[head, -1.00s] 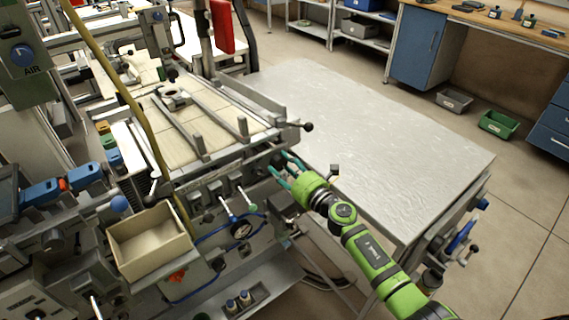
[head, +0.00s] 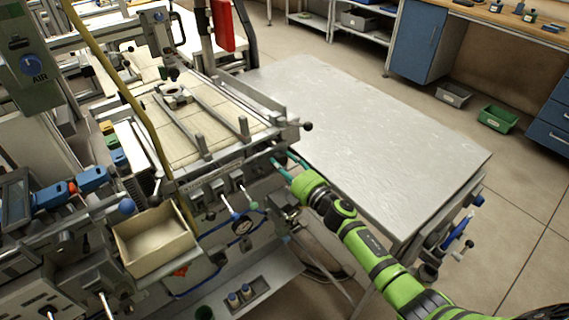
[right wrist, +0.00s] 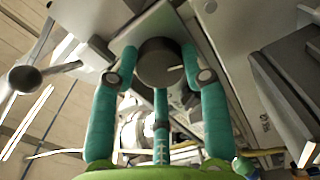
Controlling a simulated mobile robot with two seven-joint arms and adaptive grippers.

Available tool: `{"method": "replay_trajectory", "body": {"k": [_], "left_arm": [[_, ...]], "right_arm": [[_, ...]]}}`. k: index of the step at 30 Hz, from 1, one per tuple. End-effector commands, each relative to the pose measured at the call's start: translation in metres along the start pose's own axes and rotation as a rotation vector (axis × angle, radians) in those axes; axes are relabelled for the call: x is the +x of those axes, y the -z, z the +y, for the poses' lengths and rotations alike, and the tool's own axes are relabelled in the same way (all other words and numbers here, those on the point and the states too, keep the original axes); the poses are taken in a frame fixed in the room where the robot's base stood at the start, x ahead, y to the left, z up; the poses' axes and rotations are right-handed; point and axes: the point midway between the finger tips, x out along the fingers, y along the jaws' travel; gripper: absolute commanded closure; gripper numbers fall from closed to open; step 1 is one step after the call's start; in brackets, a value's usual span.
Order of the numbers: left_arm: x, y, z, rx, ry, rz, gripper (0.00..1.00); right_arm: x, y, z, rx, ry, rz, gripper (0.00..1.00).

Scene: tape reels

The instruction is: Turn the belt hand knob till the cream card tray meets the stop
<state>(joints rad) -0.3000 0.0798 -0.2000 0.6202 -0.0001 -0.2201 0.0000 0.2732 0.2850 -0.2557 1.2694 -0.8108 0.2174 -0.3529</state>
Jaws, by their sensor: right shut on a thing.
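My right gripper (head: 283,162) is at the front right edge of the machine, below the rail. In the right wrist view its teal fingers (right wrist: 160,75) are shut around a dark round knob (right wrist: 158,58), which I take as the belt hand knob; in the head view the fingers and the machine's edge hide it. A cream open box (head: 155,243) sits at the machine's front left. Pale cream panels (head: 205,125) lie on the machine bed. I cannot tell which cream thing is the card tray, nor pick out the stop. My left gripper is not in view.
A bare metal-topped table (head: 370,125) stands right of the machine. A ball-ended lever (head: 306,126) juts out just above my right gripper. Small levers and a blue hose (head: 215,228) are on the machine's front. Green (head: 498,118) and grey bins lie on the floor.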

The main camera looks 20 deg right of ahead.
Motion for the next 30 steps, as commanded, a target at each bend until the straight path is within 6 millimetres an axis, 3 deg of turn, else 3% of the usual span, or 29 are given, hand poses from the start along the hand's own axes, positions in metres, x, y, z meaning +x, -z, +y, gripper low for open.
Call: {"method": "replay_trajectory", "body": {"k": [18, 19, 20, 30], "left_arm": [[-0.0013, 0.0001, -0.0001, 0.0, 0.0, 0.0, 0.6], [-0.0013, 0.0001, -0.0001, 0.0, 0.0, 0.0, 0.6], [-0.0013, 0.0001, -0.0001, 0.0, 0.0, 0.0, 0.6], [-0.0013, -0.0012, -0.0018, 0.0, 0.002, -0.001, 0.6]], "right_arm": [[0.0002, 0.0001, 0.0003, 0.039, -0.001, 0.001, 0.87], [0.0002, 0.0001, 0.0003, 0.039, -0.001, 0.001, 0.42], [0.0002, 0.0001, 0.0003, 0.039, -0.001, 0.001, 0.3], [-0.0004, 0.0001, 0.0001, 0.039, 0.0, 0.001, 0.3]]}}
